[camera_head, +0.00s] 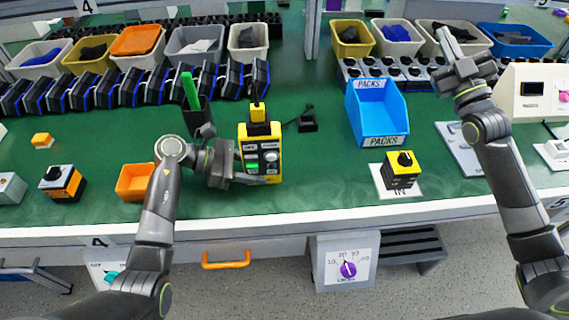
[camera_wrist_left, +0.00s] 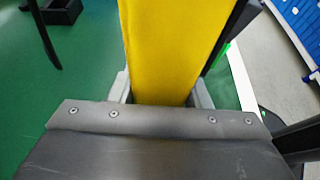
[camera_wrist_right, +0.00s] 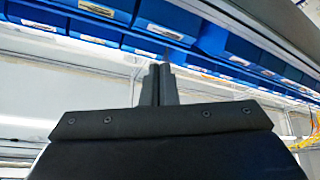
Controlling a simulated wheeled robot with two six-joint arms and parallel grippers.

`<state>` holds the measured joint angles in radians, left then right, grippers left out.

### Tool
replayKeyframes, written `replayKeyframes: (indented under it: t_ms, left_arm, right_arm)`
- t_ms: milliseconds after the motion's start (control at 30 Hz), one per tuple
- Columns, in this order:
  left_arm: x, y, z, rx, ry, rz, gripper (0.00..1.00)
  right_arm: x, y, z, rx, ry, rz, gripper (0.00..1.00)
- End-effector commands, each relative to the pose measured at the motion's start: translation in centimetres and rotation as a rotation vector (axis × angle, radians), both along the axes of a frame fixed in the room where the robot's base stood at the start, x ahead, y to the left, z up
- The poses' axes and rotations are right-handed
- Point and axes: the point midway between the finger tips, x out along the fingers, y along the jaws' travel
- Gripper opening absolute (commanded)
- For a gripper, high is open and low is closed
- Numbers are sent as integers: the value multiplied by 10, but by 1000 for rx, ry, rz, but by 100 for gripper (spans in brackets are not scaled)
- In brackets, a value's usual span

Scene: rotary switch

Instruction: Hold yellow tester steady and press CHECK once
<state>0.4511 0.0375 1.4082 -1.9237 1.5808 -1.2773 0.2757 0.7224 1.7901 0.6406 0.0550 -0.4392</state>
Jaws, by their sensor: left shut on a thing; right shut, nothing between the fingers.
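The yellow tester (camera_head: 260,150) stands upright on the green bench, left of the middle in the head view. Its dark front face has a green lit display (camera_head: 252,165) and round controls; which one is CHECK is too small to read. My left gripper (camera_head: 262,180) is at the tester's lower part and is shut on it. In the left wrist view the tester's yellow side (camera_wrist_left: 165,45) fills the space between the fingers. My right gripper (camera_head: 448,42) is raised at the upper right, far from the tester. Its fingers are together and empty in the right wrist view (camera_wrist_right: 157,85).
An orange bin (camera_head: 134,182) and a dark cup with a green item (camera_head: 190,92) stand left of the tester. A blue PACKS bin (camera_head: 376,115) and a yellow-black switch (camera_head: 402,170) on a white IN mat are to the right. Bench space between tester and PACKS bin is mostly clear.

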Motion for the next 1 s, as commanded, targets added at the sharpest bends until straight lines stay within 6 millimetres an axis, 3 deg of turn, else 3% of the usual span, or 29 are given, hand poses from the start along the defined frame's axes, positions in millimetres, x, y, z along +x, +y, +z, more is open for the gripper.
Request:
replayKeyframes:
  t_ms: [33, 100, 200, 300, 433, 667, 867, 1000]
  left_arm:
    - [0, 0, -1, 1, 1, 1, 20]
    - [0, 0, -1, 1, 1, 1, 20]
    - [0, 0, -1, 1, 1, 1, 20]
    - [0, 0, -1, 1, 1, 1, 20]
    - [0, 0, -1, 1, 1, 0, 20]
    - [0, 0, -1, 1, 1, 0, 20]
    - [0, 0, -1, 1, 1, 0, 20]
    - [0, 0, -1, 1, 1, 0, 20]
  right_arm:
    - [-7, 28, 21, -38, -48, 18, 0]
    - [-19, 60, 46, -100, -117, 24, 0]
    - [-43, 93, 75, -175, -233, 3, 0]
    - [-62, 108, 89, -216, -333, -28, 0]
    - [-83, 119, 91, -260, -447, -53, 0]
    - [-113, 142, 67, -371, -604, -17, 0]
    - [-135, 172, 23, -518, -673, 104, 0]
    - [-150, 195, -20, -641, -673, 229, 0]
